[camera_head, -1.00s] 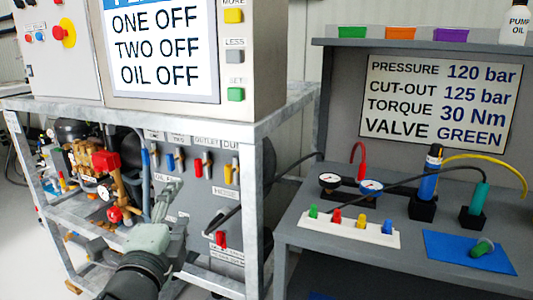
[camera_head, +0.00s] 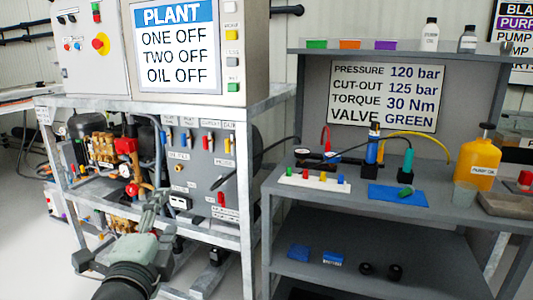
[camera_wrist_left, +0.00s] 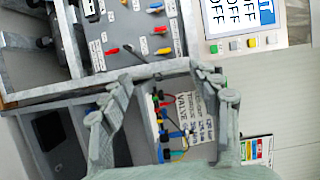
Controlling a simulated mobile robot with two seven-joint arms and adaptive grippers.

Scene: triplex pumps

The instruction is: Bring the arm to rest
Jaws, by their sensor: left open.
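My left gripper (camera_head: 152,208) is in the lower left of the head view, in front of the pump rig's frame. In the left wrist view my left gripper (camera_wrist_left: 160,76) has its two fingers spread wide with nothing between them. The rig's valve panel (camera_head: 200,178) is behind the gripper in the head view, and the wrist view shows the panel (camera_wrist_left: 138,28) beyond the fingertips. I cannot tell how far the fingertips are from the rig. My right gripper is in neither view.
The plant cabinet (camera_head: 178,45) stands on the rig's metal frame (camera_head: 248,215). To the right is a grey bench (camera_head: 330,205) with a board, gauges, a blue mat (camera_head: 398,195) and a yellow pump oil bottle (camera_head: 482,163). Its lower shelf holds small blue and black parts.

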